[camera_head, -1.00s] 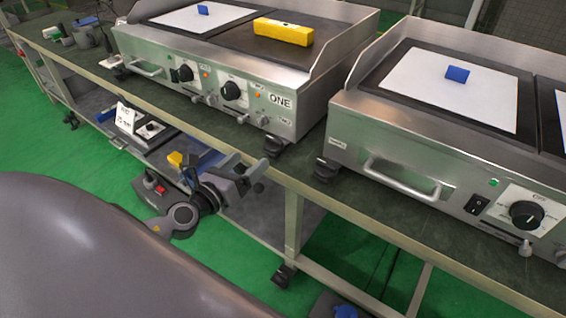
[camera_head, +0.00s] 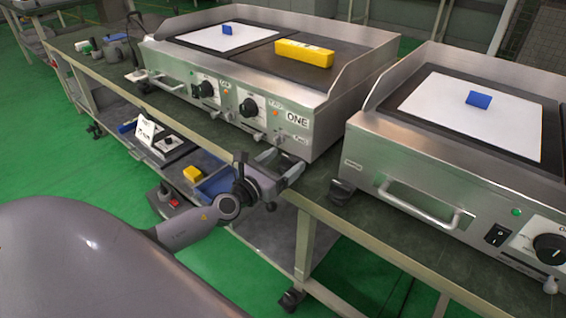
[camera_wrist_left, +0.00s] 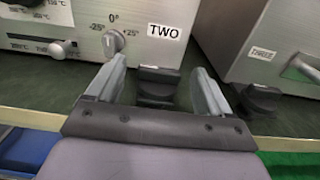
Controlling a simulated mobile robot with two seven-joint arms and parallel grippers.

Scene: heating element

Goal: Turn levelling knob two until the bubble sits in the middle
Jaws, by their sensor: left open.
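The yellow spirit level (camera_head: 304,53) lies on the dark plate of the left griddle (camera_head: 320,99); its bubble is too small to read. My left gripper (camera_head: 278,164) is at the front right corner of that griddle, its jaws open. In the left wrist view, the gripper (camera_wrist_left: 159,68) has a finger on each side of a black levelling knob (camera_wrist_left: 157,86), with a gap to both fingers. The label TWO (camera_wrist_left: 166,32) is on the panel just above this knob. In the head view the gripper hides the knob. My right gripper is not in view.
A second griddle (camera_head: 400,150) stands to the right, with its own black foot (camera_head: 341,191), which also shows in the wrist view (camera_wrist_left: 262,98). A small dial (camera_wrist_left: 113,42) is close to the left finger. The lower shelf holds a blue bin (camera_head: 215,184).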

